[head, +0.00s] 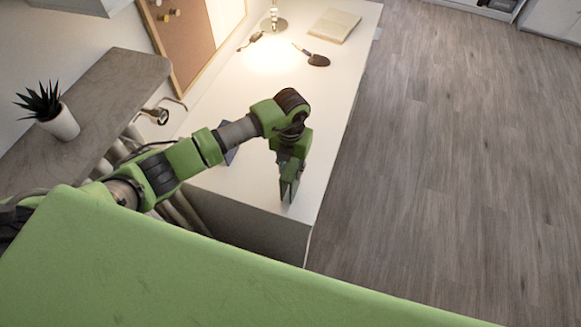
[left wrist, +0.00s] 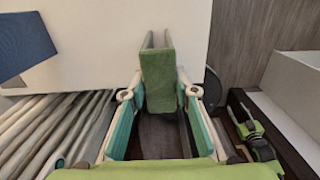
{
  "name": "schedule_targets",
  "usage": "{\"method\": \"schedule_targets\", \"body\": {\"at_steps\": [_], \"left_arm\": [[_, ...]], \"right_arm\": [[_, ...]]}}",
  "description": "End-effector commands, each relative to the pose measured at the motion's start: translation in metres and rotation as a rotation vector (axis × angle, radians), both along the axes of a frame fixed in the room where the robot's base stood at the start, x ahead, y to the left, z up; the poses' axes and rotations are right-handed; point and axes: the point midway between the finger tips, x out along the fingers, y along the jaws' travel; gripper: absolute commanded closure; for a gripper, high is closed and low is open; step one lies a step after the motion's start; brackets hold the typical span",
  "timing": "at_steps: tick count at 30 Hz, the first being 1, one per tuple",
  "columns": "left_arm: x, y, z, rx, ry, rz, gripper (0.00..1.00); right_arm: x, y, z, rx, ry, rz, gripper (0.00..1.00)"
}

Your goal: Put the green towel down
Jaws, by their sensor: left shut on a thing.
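The green towel (left wrist: 160,88) is a narrow folded strip between the fingertips of my left gripper (left wrist: 158,95) in the left wrist view. My left gripper (head: 290,165) is shut on it. In the head view the gripper points down over the near end of the white desk (head: 255,190), by its front edge. The towel (head: 289,189) hangs at the fingertips there; I cannot tell whether it touches the desk top. My right gripper is not in view.
A blue flat object (left wrist: 24,45) lies on the desk left of the gripper. A lit lamp (head: 274,22), a dark spoon-shaped item (head: 314,59) and a book (head: 335,26) are at the far end. A potted plant (head: 56,121) stands on a grey shelf (head: 100,105). The middle desk is clear.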

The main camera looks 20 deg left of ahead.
Motion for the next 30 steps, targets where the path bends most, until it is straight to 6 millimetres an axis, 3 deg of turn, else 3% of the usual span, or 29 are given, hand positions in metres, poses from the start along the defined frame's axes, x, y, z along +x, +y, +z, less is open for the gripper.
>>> {"method": "schedule_targets", "body": {"at_steps": [3,4,6,20,30], "left_arm": [[0.0,0.0,-0.005,0.0,-0.001,0.0,0.86],[0.0,0.0,-0.004,0.0,0.0,0.001,0.67],[0.0,0.0,-0.003,0.0,0.0,0.001,0.56],[0.001,0.0,0.006,0.0,-0.002,0.001,0.56],[0.002,0.0,0.076,0.0,-0.006,0.0,0.56]], "right_arm": [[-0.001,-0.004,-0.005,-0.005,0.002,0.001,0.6],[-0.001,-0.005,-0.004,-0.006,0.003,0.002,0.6],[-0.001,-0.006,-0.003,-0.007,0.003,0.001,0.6],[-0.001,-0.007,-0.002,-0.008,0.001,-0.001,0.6],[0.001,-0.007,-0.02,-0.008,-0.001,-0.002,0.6]]}}
